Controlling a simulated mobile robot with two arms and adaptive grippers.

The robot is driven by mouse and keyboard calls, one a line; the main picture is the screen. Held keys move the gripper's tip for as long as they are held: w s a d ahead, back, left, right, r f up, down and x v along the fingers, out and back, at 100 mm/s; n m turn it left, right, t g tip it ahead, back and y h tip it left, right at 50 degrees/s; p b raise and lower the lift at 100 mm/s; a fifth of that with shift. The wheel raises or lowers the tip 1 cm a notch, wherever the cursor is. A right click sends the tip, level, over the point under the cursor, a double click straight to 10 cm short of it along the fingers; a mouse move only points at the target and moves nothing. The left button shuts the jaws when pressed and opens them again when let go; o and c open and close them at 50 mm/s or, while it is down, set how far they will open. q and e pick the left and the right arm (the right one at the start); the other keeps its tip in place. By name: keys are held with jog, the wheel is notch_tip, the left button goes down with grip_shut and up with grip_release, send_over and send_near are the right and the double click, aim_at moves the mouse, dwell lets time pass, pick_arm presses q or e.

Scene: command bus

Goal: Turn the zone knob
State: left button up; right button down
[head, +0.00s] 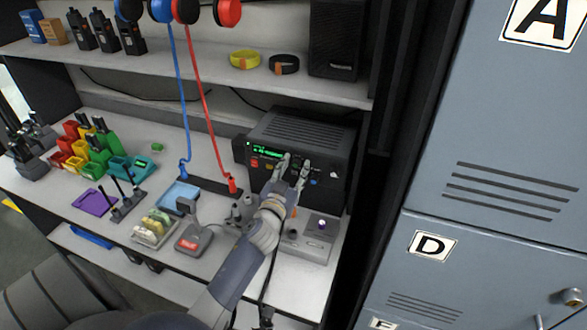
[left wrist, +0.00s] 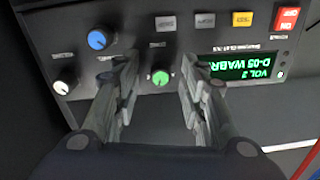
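A black radio unit (head: 312,130) stands on the bench under the shelf, with a lit green display (head: 265,150). Its front panel shows upside down in the left wrist view, with a blue knob (left wrist: 100,39), a green-capped knob (left wrist: 160,77) and a white-capped knob (left wrist: 63,87). The small knob labels are too blurred to read, so I cannot tell which is the zone knob. My left gripper (head: 295,166) is at the panel, open. In the left wrist view its fingers (left wrist: 160,72) stand apart on either side of the green-capped knob, with visible gaps. My right gripper is not in view.
A red power switch (left wrist: 287,18) and several buttons are beside the display (left wrist: 237,67). A grey desk unit (head: 308,246) and a desk microphone (head: 193,237) stand near my left arm. Grey lockers (head: 500,130) are right.

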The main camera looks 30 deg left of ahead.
pick_arm(q)
jog(key=shift+c, duration=0.5)
jog(key=shift+s, duration=0.1)
grip_shut()
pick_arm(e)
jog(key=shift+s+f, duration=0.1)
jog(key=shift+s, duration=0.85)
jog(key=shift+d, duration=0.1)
pick_arm(q)
jog(key=shift+m, duration=0.3)
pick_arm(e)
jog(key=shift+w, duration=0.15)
pick_arm(q)
jog(key=shift+m, duration=0.6)
jog(key=m+b, duration=0.1)
jog(key=m, duration=0.4)
jog(key=shift+m, duration=0.6)
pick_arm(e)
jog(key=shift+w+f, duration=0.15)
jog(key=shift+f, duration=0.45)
